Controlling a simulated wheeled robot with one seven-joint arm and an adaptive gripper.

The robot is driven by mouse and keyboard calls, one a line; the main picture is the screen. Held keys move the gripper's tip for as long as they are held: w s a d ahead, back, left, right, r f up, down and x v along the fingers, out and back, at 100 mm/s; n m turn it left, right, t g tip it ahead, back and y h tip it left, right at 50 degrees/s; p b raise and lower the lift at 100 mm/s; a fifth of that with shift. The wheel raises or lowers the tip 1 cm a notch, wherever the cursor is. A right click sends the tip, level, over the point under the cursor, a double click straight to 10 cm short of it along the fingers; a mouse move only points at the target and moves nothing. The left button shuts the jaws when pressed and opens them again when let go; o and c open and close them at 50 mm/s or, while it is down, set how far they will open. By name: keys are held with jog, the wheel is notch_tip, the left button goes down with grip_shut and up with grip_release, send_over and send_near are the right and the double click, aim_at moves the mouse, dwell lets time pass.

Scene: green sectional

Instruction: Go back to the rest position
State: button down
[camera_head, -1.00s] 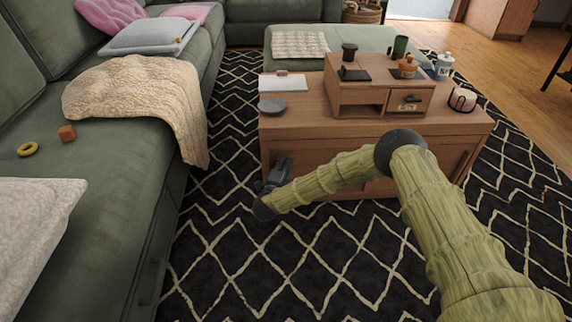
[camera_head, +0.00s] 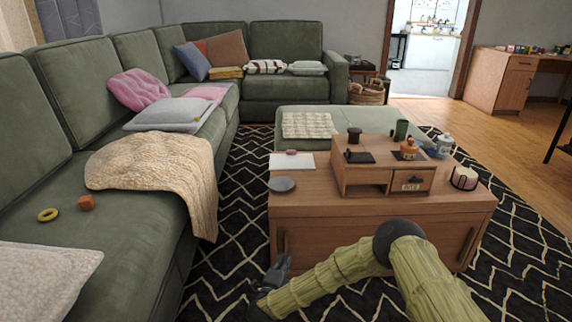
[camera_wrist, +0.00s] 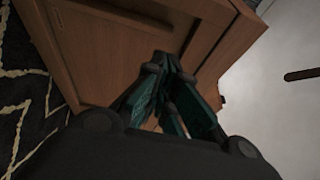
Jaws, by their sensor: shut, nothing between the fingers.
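My gripper (camera_head: 279,271) is low in the head view, in front of the left end of the wooden coffee table (camera_head: 350,230). In the wrist view my gripper (camera_wrist: 166,95) has its dark fingers together with nothing between them. The wooden table front (camera_wrist: 105,50) fills the upper part of that view, turned on its side. My arm comes in from the bottom right of the head view and bends at a dark joint. I cannot tell the exact gap between the fingers and the table front.
A green sectional sofa (camera_head: 130,260) runs along the left, with a beige throw (camera_head: 160,175), a yellow ring (camera_head: 47,214) and an orange cube (camera_head: 87,203). On the table stand a grey plate (camera_head: 282,184) and a small drawer box (camera_head: 385,178). Patterned rug (camera_head: 240,235) lies open between sofa and table.

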jog(key=s+d+f+n+g+y, duration=0.1)
jog(key=s+f+n+g+y, duration=0.15)
jog(key=s+f+n, duration=0.4)
jog(key=s+f+n+g+y, duration=0.2)
jog(key=s+n+y, duration=0.1)
jog(key=s, duration=0.6)
jog(key=s+d+f+n+g+y, duration=0.1)
jog(key=s+f+n+g+y, duration=0.25)
jog(key=s, duration=0.35)
jog(key=s+d+r+n+g+h, duration=0.1)
jog(key=s+d+n+g, duration=0.2)
jog(key=s+d, duration=0.6)
jog(key=s+d+r+n+g+h, duration=0.1)
jog(key=s+d+n+g, duration=0.3)
jog(key=s, duration=0.8)
jog(key=s+d+r+n+g+h, duration=0.1)
jog(key=s+d+r+g, duration=0.1)
jog(key=s+d, duration=0.75)
notch_tip(320, 180, up, 37)
jog(key=s+a+p, duration=0.1)
jog(key=p, duration=3.6)
jog(key=shift+s+a+f, duration=0.15)
jog(key=shift+a, duration=0.05)
